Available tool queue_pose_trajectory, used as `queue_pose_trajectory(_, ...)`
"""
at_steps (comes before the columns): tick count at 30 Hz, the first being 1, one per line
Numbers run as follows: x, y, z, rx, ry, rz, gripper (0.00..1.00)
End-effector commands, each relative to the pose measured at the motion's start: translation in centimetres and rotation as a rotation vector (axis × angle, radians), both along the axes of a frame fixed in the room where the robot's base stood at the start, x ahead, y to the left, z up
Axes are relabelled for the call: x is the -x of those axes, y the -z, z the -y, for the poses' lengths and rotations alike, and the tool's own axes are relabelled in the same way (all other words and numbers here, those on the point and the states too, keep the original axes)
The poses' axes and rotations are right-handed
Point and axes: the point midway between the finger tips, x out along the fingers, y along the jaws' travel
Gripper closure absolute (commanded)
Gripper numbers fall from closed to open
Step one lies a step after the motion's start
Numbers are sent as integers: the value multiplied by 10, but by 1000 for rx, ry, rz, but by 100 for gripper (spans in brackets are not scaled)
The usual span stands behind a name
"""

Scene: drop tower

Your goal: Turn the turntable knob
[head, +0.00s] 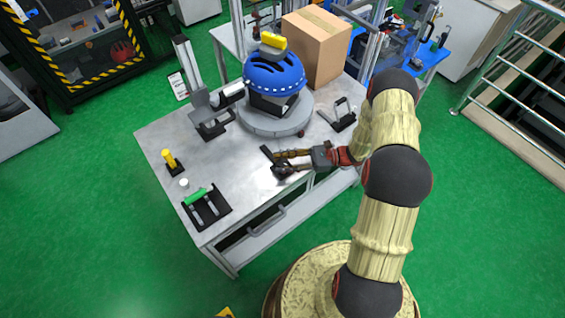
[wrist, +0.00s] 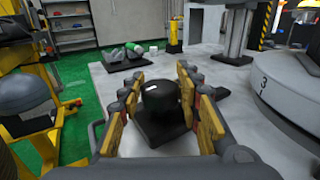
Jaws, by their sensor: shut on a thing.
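The turntable (head: 262,127) is a round grey disc on the metal table, with a blue helmet (head: 273,75) on a black block above it. In the wrist view the turntable's edge (wrist: 290,97) shows at the right with a number mark. The black turntable knob (wrist: 160,97) is a round cap with a white mark on a dark base plate. My gripper (wrist: 160,84) has its yellow-padded fingers on either side of the knob and is shut on it. In the head view my gripper (head: 277,163) is low over the table's front part, and its fingers partly hide the knob.
A clamp stand (head: 210,115) stands left of the turntable, and a black bracket (head: 343,114) stands right of it. A black tray with a green-handled tool (head: 206,205) and a yellow-topped post (head: 170,159) are at the left. A cardboard box (head: 316,45) stands behind.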

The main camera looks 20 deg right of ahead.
Motion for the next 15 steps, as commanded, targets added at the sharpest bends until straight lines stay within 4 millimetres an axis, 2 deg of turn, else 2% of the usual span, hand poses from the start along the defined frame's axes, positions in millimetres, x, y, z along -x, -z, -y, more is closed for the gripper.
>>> queue_pose_trajectory(11, 1, 1, 0, 2, -24, -2, 92)
queue_pose_trajectory(12, 1, 1, 0, 2, -24, -2, 65)
queue_pose_trajectory(15, 1, 1, 0, 2, -24, -2, 60)
